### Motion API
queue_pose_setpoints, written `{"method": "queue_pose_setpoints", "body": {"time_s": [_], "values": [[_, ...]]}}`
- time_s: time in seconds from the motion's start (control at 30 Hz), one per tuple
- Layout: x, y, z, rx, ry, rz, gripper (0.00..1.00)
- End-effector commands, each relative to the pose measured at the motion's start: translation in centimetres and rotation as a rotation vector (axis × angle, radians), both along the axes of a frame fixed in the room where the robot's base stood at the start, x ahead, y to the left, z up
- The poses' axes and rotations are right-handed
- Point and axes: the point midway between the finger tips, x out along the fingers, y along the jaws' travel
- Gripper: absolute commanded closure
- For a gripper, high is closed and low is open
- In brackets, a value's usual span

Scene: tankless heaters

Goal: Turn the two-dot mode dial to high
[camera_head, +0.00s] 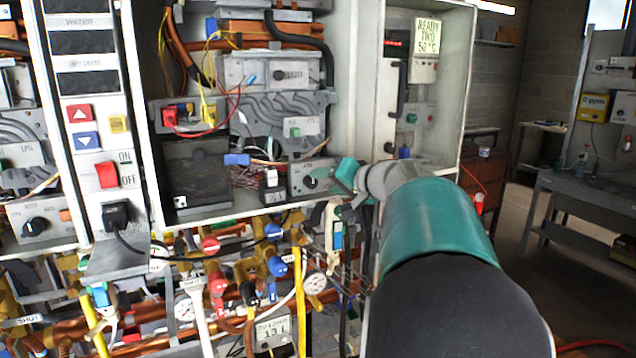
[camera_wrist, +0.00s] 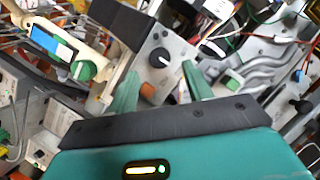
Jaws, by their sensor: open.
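A black dial (camera_head: 311,182) with a pale pointer line sits on a grey panel low in the open heater cabinet. In the wrist view a black dial (camera_wrist: 160,58) lies ahead of my gripper (camera_wrist: 162,72), roughly centred between the two teal fingertips. An orange button (camera_wrist: 147,91) is nearer my palm on the same panel. My gripper (camera_head: 346,172) is open and empty, just right of the dial in the head view. I see no contact with the dial. Dot marks and the high setting are too small to read, so I cannot confirm this is the two-dot dial.
Another dial (camera_head: 278,75) is higher in the cabinet, and one more (camera_head: 35,227) is on the left heater. Loose wires (camera_head: 240,100) hang inside. Pipes, valves and gauges (camera_head: 315,282) crowd below. The cabinet door (camera_head: 440,90) stands to the right. Open floor lies farther right.

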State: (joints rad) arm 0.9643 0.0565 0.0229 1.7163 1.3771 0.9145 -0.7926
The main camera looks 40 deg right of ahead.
Motion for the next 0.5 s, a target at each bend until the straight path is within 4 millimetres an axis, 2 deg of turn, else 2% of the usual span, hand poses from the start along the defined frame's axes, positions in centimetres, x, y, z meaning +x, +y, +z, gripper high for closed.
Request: {"method": "queue_pose_setpoints", "body": {"time_s": [0.03,0.2,0.5], "values": [[1.0,0.0,-0.3,0.001,0.001,0.002,0.49],[3.1,-0.2,-0.8,0.0,0.0,0.001,0.49],[3.9,-0.3,-1.0,0.001,-0.001,-0.001,0.49]]}}
